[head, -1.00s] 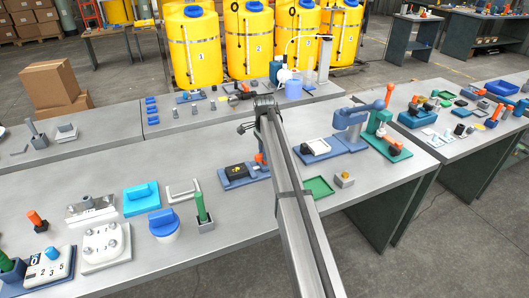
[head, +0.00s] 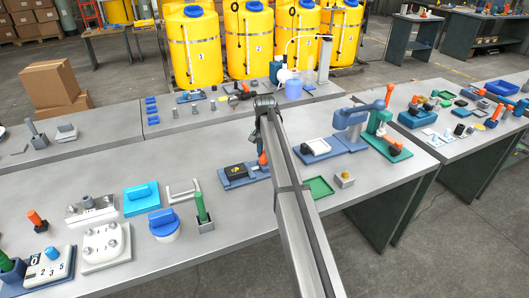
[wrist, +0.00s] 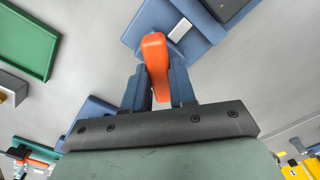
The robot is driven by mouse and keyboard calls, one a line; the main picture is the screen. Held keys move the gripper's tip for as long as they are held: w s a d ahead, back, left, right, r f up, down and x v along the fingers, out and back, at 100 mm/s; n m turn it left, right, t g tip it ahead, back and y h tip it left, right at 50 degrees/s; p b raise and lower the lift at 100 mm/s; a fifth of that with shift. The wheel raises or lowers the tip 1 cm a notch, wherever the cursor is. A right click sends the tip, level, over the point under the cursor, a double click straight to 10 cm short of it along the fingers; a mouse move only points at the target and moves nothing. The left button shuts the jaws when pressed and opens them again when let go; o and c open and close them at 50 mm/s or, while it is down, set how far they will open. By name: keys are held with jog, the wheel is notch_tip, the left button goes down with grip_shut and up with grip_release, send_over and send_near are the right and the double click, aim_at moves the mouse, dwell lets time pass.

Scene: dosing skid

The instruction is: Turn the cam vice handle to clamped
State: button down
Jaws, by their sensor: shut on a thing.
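The cam vice is a blue base (head: 236,181) with a dark block on it, on the near bench left of my arm. Its orange handle (head: 263,159) stands at the base's right end, partly hidden by my arm. In the wrist view the orange handle (wrist: 155,55) sits between the two fingers of my gripper (wrist: 158,88), which is shut on it. The blue base (wrist: 195,30) lies beyond the handle there, with a pale metal piece beside it. In the head view the fingers are mostly hidden.
A green tray (head: 319,187) and a small grey box with a yellow top (head: 344,180) lie right of my arm. A blue press-like fixture (head: 349,126) stands farther right. A green-handled block (head: 202,214) and a blue knob (head: 164,225) stand to the left.

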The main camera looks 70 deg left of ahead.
jog(key=n, duration=0.4)
jog(key=shift+n, duration=1.9)
jog(key=c, duration=0.9)
grip_release()
notch_tip(320, 180, up, 14)
jog(key=shift+f, duration=0.1)
jog(key=shift+w, duration=0.1)
